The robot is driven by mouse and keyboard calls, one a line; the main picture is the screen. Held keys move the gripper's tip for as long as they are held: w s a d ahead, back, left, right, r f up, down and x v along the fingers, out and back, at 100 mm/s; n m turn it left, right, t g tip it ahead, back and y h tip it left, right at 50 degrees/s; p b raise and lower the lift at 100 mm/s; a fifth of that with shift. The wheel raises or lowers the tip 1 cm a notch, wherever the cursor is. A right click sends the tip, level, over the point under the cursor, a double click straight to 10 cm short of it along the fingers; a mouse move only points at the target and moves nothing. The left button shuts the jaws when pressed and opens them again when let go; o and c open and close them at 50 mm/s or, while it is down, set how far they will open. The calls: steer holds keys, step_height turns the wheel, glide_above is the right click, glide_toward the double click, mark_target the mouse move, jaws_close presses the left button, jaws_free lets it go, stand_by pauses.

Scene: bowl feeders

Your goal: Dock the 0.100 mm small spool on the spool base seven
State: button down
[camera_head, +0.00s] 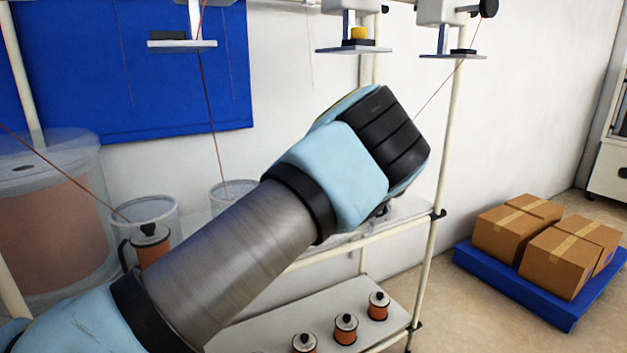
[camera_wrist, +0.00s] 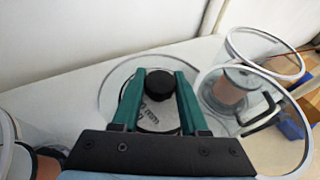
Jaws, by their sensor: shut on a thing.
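In the wrist view my gripper (camera_wrist: 155,80) has its two green fingers on either side of a black knob (camera_wrist: 160,83). The knob sits on a small spool with a pale grey printed top (camera_wrist: 158,115), and the fingers are shut on it. I cannot read the print. A clear round rim (camera_wrist: 106,88) shows around the held spool; I cannot tell whether the spool is inside it or above it. In the head view my arm hides the fingers and the held spool. I cannot tell which place is spool base seven.
A clear container (camera_wrist: 287,140) holding a copper spool (camera_wrist: 228,90) stands right of my gripper. Another clear container (camera_wrist: 230,45) is behind it. Several small copper spools (camera_head: 346,328) stand on the lower shelf (camera_head: 262,332). Boxes (camera_head: 507,235) lie on a blue pallet (camera_head: 566,312) at right.

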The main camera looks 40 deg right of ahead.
steer(key=shift+w+d+r, duration=0.15)
steer(key=shift+w+r, duration=0.1)
steer(key=shift+r, duration=0.1)
steer(key=shift+w+d+f, duration=0.1)
steer(key=shift+f, duration=0.05)
steer(key=shift+f+b, duration=1.75)
steer(key=shift+f, duration=1)
steer(key=shift+b, duration=0.4)
steer(key=shift+f+b, duration=0.5)
steer(key=c, duration=0.7)
jaws_free()
steer(key=shift+f, duration=0.3)
steer(key=b+v, duration=0.2)
steer(key=v, duration=0.9)
